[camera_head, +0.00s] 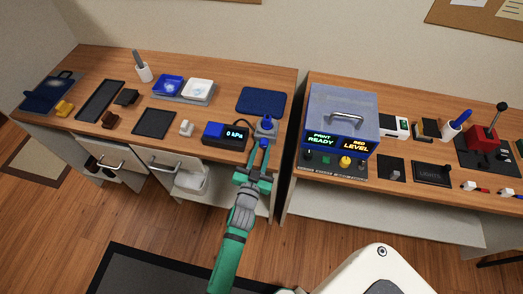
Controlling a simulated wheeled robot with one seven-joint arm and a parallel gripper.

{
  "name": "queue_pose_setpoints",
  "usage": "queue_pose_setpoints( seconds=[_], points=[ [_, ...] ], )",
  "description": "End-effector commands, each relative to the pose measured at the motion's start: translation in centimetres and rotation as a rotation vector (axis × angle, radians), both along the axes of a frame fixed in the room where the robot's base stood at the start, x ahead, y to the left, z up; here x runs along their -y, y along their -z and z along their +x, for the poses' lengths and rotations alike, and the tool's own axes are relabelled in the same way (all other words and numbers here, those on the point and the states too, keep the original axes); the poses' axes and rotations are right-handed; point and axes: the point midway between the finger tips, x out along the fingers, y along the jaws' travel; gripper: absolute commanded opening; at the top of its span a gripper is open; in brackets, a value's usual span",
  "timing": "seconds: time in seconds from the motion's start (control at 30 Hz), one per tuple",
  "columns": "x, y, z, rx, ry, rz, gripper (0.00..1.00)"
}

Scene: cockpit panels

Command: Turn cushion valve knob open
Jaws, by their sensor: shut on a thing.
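The cushion valve knob is the small blue knob (267,121) on a grey-blue valve body (264,131) at the right front of the left desk. My gripper (264,145) reaches up to it from the front, with its fingertips at the knob and valve. It is shut on the knob, though the fingers partly hide the contact. Just left of it, a black and blue gauge box (225,134) shows "0 kPa". A dark blue cushion (261,101) lies flat behind the valve.
A blue-grey printer box (343,112) stands on the right desk, across a narrow gap from the valve. A small white block (186,128) and a dark tray (154,123) lie left of the gauge.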

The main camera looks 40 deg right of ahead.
Motion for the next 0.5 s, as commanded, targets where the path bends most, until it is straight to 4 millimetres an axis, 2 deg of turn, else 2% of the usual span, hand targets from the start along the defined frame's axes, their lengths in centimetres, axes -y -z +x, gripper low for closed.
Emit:
queue_pose_setpoints(
  seconds=[0.1,0.13,0.2,0.5],
  points=[
    [-0.03,-0.01,0.0,-0.001,0.0,-0.001,0.02],
    [-0.03,-0.01,0.0,-0.001,0.0,-0.001,0.31],
    [-0.03,0.0,0.0,-0.001,0.0,-0.001,0.43],
    [-0.09,0.0,-0.03,-0.002,0.0,-0.001,0.43]
  ],
)
